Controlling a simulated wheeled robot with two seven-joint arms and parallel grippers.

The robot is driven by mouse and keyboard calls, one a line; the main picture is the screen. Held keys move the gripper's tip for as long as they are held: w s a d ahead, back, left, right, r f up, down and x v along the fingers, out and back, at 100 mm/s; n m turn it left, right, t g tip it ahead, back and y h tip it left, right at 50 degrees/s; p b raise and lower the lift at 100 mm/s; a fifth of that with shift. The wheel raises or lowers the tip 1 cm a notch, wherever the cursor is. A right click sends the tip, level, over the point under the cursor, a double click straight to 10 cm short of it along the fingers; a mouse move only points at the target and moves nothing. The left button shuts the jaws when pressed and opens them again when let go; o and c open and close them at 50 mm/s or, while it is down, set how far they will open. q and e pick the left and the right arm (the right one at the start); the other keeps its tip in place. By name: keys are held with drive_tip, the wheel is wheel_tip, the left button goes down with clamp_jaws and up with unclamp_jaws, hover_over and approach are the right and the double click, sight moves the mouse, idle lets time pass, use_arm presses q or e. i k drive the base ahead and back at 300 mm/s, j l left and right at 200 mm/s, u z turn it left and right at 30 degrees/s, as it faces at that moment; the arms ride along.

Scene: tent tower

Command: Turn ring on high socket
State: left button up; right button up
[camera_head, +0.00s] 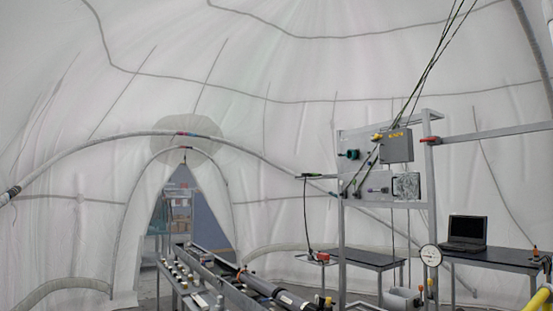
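A metal frame (341,235) stands right of centre and carries an upright panel high up. On the panel's upper left is a dark round fitting with a teal rim (352,154), which looks like a socket with a ring. It is too small to tell how the ring is turned. A grey box (397,146) with a yellow label is mounted to its right. Lower on the panel are a small purplish fitting (372,190) and a silvery crumpled-looking part (406,186). Neither of my grippers is in view.
Black cables hang from above in front of the panel. A long bench (225,270) with small parts and dark tubes stands at lower left. A round gauge (431,255) stands below the panel. A laptop (464,233) sits on a dark table (497,256). A yellow pipe (537,300) is at lower right.

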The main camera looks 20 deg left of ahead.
sight(354, 153)
drive_tip(key=u, duration=0.25)
drive_tip(key=i+z, duration=0.3)
drive_tip(key=z, duration=0.2)
drive_tip(key=i+j+z, duration=0.2)
drive_tip(key=z, duration=0.25)
drive_tip(key=i, duration=0.15)
